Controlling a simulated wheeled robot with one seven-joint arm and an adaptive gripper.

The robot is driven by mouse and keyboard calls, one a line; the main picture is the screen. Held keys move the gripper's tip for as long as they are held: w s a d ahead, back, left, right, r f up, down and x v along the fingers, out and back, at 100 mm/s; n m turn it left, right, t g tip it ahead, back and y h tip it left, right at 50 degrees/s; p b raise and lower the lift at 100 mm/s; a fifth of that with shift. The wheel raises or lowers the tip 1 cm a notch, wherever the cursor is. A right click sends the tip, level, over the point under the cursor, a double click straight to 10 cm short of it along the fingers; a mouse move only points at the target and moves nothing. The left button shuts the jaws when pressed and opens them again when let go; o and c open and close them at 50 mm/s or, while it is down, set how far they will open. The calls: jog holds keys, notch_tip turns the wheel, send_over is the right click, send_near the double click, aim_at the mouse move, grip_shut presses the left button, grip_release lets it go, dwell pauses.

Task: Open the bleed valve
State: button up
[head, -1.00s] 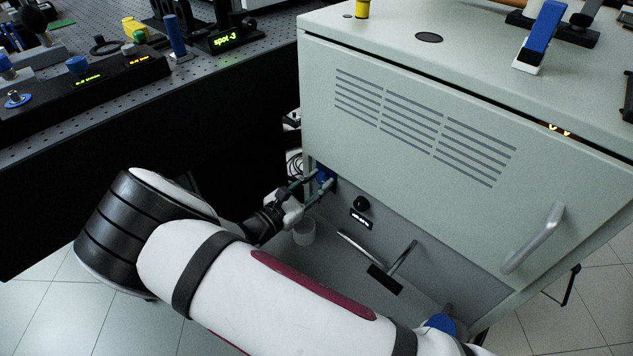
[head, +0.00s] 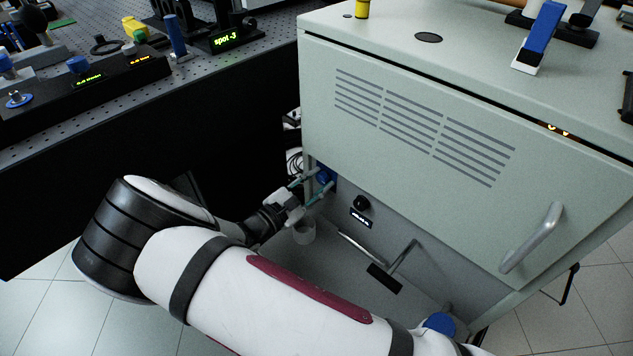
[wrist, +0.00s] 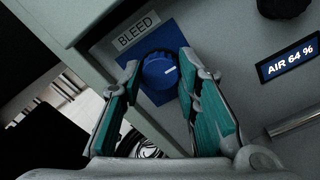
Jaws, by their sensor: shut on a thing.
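The bleed valve is a round blue knob (wrist: 158,71) with a white pointer mark on a blue plate, below a label reading BLEED (wrist: 136,32). In the wrist view the pointer mark faces right and slightly up. My gripper (wrist: 157,62) is shut on the knob, with one teal-padded finger on each side. In the head view my gripper (head: 322,179) reaches into the recess under the cabinet's front panel. The knob's blue plate (head: 326,172) shows there, partly hidden by the fingers. A display (wrist: 289,60) right of the knob reads AIR 64 %.
A black knob (head: 361,202) sits right of the valve, and a bar handle (head: 403,257) lies further right. The cabinet front panel (head: 400,110) overhangs the recess. An optical table (head: 240,62) is at left.

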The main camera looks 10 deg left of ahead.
jog(key=o, duration=1.1)
jog(key=shift+o, duration=0.2)
jog(key=shift+s, duration=0.1)
jog(key=v, duration=1.2)
